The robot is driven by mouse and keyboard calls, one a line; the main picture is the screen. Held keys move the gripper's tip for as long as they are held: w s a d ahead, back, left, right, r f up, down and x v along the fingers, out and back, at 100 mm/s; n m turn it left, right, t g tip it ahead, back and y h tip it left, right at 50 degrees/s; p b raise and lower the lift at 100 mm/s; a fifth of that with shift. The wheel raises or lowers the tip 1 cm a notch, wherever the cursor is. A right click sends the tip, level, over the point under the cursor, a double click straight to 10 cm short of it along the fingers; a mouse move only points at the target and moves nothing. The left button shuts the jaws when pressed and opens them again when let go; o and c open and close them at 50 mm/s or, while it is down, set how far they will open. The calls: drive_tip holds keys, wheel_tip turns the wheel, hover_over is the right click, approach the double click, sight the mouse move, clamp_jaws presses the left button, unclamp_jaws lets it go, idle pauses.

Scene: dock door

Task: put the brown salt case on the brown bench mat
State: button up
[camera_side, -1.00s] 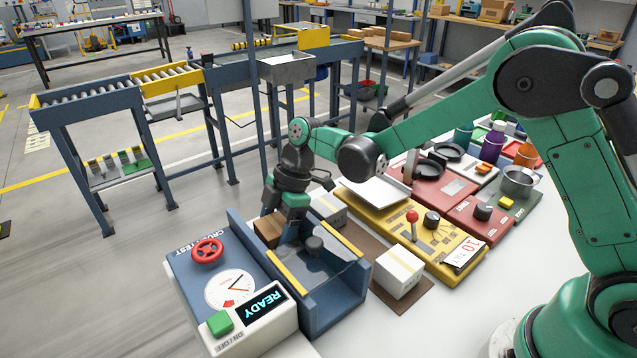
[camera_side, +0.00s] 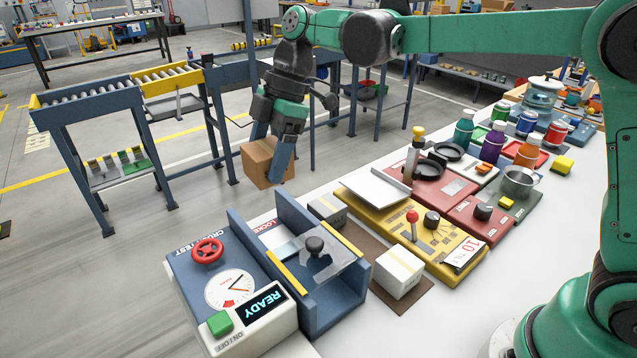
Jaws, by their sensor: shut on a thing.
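The brown salt case (camera_side: 260,163) is a small brown box. My gripper (camera_side: 269,158) is shut on it and holds it in the air, above and behind the blue crush-test machine. The near finger covers part of the case's right side. The brown bench mat (camera_side: 413,301) lies on the white table to the right of the machine. A white box (camera_side: 399,271) stands on the mat's front part, and a grey-white box (camera_side: 328,208) stands at its back end. The mat's middle strip between them shows bare, partly hidden by the machine.
The crush-test machine (camera_side: 335,304) has an open trough with raised walls and a dark knob. A yellow panel (camera_side: 440,232) with a red-knobbed lever borders the mat on the right. Red trays, pans and bottles (camera_side: 492,145) stand farther right. A roller conveyor (camera_side: 95,95) stands behind.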

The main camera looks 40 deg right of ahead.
wheel_tip(320, 180, up, 6)
drive_tip(key=shift+f, duration=0.25)
drive_tip(key=s+d, duration=0.2)
drive_tip(key=d, duration=0.3)
hover_over(360, 235)
drive_tip(key=s+a, duration=0.2)
drive_tip(key=a, duration=0.1)
drive_tip(key=shift+n, duration=0.3)
drive_tip(key=f, duration=1.7)
drive_tip(key=shift+s+d+f, duration=0.1)
drive_tip(key=shift+d+f, duration=0.05)
drive_tip(key=shift+d, duration=0.05)
drive_tip(key=shift+f, duration=1.95)
drive_tip(key=o, duration=1.3)
drive_tip(key=shift+f, duration=0.15)
drive_tip(key=shift+o, duration=0.2)
